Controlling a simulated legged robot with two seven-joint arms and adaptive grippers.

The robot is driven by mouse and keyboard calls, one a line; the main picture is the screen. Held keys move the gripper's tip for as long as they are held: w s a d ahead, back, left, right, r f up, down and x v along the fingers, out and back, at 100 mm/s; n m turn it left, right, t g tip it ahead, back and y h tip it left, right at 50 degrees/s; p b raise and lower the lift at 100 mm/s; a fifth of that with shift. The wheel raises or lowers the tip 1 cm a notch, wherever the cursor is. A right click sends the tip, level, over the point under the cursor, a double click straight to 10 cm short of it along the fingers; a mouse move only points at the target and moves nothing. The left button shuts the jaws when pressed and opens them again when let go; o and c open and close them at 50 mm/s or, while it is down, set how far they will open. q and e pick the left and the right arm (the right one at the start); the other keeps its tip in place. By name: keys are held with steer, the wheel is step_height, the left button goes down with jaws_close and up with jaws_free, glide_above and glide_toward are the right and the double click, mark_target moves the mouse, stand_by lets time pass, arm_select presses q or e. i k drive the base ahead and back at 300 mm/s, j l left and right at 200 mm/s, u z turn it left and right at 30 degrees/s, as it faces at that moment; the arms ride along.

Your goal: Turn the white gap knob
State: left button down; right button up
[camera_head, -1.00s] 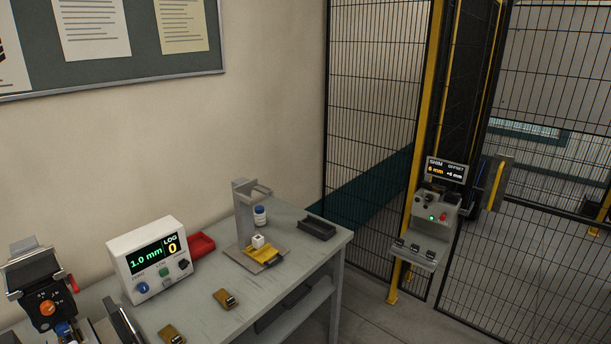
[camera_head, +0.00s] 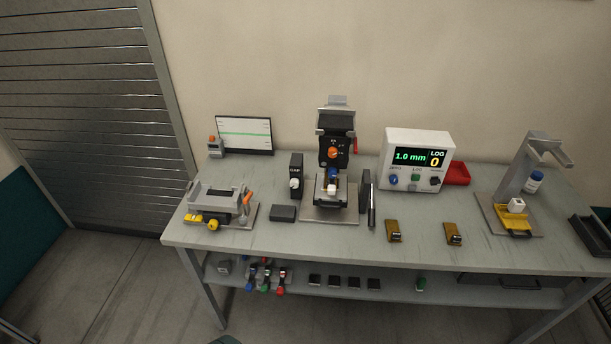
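The white gap knob (camera_head: 295,184) sits on the front of a small upright black box (camera_head: 296,172) with a lettered label above the knob. The box stands on the grey workbench, just left of a black clamp-like device (camera_head: 334,150) with an orange knob (camera_head: 333,153). The lettering and the knob's pointer are too small to read surely. Neither of my grippers shows in the head view, and nothing touches the knob.
The bench's front edge is mostly clear; a lower shelf holds small parts.

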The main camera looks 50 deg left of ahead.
mark_target(294, 182)
steer(key=u, duration=1.45)
